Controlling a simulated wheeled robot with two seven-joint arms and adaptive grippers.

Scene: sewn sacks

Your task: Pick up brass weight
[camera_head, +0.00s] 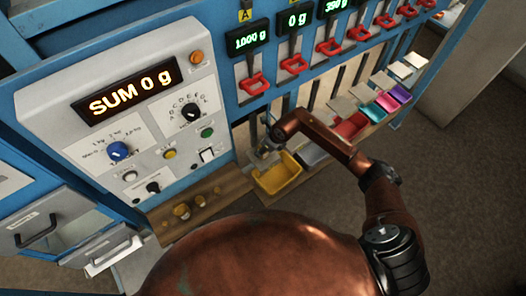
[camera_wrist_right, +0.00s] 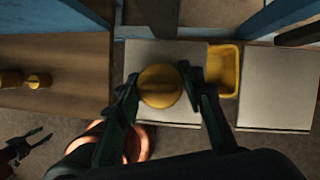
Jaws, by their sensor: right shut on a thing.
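A round brass weight (camera_wrist_right: 160,86) with a ridge across its top sits between the two fingers of my right gripper (camera_wrist_right: 160,92) in the right wrist view. The fingers are closed on its sides. It is seen above a pale plate (camera_wrist_right: 150,53). In the head view my right gripper (camera_head: 264,150) is beside the yellow bin, and the weight in it cannot be made out clearly. My left gripper (camera_wrist_right: 36,145) shows at the lower left of the right wrist view, with its fingers apart and nothing between them.
More brass weights (camera_head: 182,210) stand on the wooden shelf (camera_head: 160,230) below the SUM 0 g panel (camera_head: 125,88). A yellow bin (camera_head: 278,178) is beside my right gripper. Colored bins (camera_head: 388,103) stand farther right.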

